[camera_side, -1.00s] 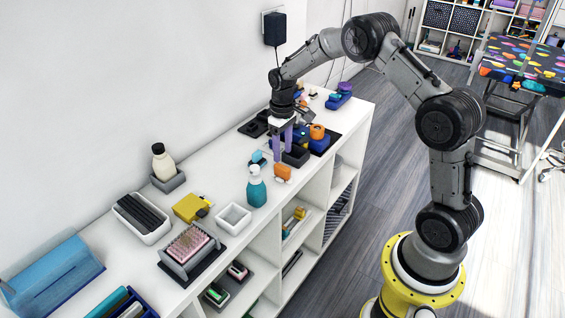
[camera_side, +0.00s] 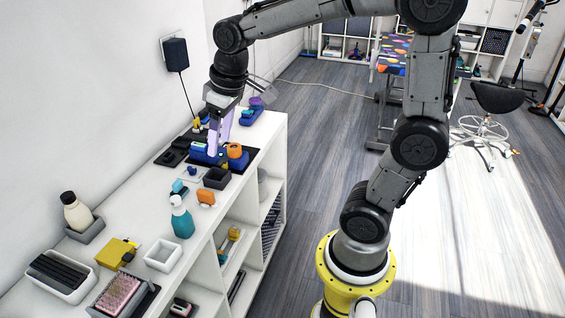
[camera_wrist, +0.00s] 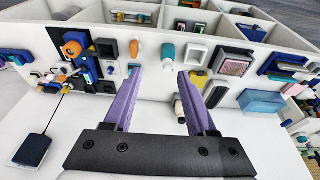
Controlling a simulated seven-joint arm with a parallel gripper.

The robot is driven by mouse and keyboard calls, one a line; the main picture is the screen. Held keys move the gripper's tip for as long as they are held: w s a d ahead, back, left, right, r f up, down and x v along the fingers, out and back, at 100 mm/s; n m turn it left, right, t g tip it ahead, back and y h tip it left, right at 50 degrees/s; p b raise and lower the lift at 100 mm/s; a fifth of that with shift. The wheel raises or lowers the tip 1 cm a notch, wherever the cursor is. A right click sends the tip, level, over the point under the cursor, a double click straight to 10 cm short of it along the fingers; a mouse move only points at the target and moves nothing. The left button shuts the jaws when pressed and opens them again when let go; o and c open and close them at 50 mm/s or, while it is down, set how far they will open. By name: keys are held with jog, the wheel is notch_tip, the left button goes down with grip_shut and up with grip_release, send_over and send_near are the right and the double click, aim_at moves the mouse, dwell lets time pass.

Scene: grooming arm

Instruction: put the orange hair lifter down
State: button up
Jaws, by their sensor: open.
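An orange piece (camera_side: 206,197), which looks like the hair lifter, sits on the white shelf top behind the teal spray bottle. It also shows in the wrist view (camera_wrist: 135,48). My gripper (camera_side: 215,148) has purple fingers and is open. Its fingers are apart with nothing between them, as the wrist view shows (camera_wrist: 161,75). In the side view the gripper appears above the blue holder, beyond the orange piece and not touching it. Its exact height is hard to tell.
A small black box (camera_side: 216,178) stands between the orange piece and the blue holder (camera_side: 206,157), with an orange roll (camera_side: 234,150) beside it. The teal spray bottle (camera_side: 181,218) and an empty white tray (camera_side: 163,255) stand nearer. A charger (camera_side: 175,54) with its cord is on the wall.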

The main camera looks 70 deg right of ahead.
jog(key=s+a+t, duration=0.2)
jog(key=s+a, duration=0.2)
jog(key=s, duration=1.1)
jog(key=shift+s+f, duration=0.2)
jog(key=shift+s, duration=0.05)
